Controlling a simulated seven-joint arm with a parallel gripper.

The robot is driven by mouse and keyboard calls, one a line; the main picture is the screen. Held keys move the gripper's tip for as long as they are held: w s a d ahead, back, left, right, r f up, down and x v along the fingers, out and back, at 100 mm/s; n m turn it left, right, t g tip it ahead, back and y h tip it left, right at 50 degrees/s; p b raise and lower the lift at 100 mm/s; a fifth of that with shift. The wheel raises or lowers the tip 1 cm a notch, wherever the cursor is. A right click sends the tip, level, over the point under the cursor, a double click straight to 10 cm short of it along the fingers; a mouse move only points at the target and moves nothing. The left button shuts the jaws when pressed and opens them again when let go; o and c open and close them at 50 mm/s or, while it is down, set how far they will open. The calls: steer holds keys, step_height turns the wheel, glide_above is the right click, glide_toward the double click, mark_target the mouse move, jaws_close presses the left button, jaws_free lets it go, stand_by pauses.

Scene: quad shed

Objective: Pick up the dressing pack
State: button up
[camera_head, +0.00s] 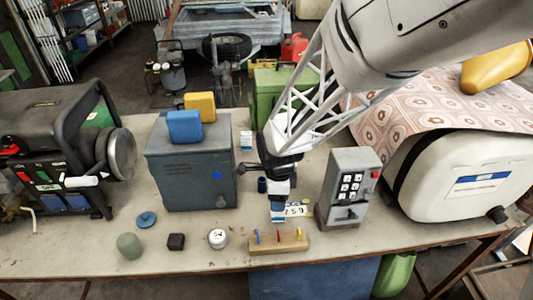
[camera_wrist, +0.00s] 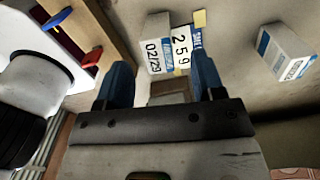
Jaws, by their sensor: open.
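The dressing pack appears to be the white pack with blue print and black figures (camera_wrist: 163,46), lying on the bench in the wrist view. In the head view its figures show just right of my fingertips (camera_head: 292,210). My gripper (camera_head: 278,212) is low over the bench, pointing down, beside the pack. In the wrist view my gripper (camera_wrist: 160,82) is open, its two blue fingers apart and the pack's lower part between them. Whether the fingers touch it, I cannot tell. My gripper covers part of the pack in the head view.
A wooden rack with coloured pegs (camera_head: 279,244) stands close in front. A grey keypad unit (camera_head: 349,187) stands right, a grey cabinet (camera_head: 190,170) left. A small white and blue box (camera_head: 246,140) stands behind; it also shows in the wrist view (camera_wrist: 285,52).

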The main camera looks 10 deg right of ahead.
steer(key=shift+s+d+f, duration=0.1)
steer(key=shift+d+f, duration=0.05)
steer(key=shift+f, duration=2.4)
steer(key=c, duration=1)
steer(key=shift+r, duration=0.2)
step_height(320, 180, up, 18)
steer(key=shift+f, duration=0.2)
